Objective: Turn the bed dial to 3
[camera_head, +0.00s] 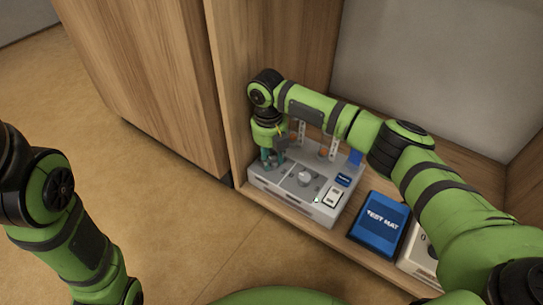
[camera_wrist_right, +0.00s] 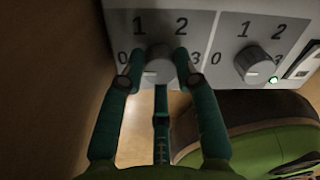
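A grey control box (camera_head: 275,192) stands on the low wooden shelf. In the right wrist view its face shows two round grey dials, each marked 0, 1, 2, 3. My right gripper (camera_wrist_right: 159,60) has its fingers on either side of the left dial (camera_wrist_right: 157,72), close against it and apparently shut on it. The right dial (camera_wrist_right: 254,63) stands free. Which way the left dial points is not clear. In the head view my right gripper (camera_head: 272,162) reaches down over the box's left end and hides that dial. My left gripper is out of the picture.
A small green light (camera_wrist_right: 273,80) glows below the right dial. White switches (camera_head: 335,196) sit at the box's right end. A wooden cabinet side (camera_head: 150,80) stands left.

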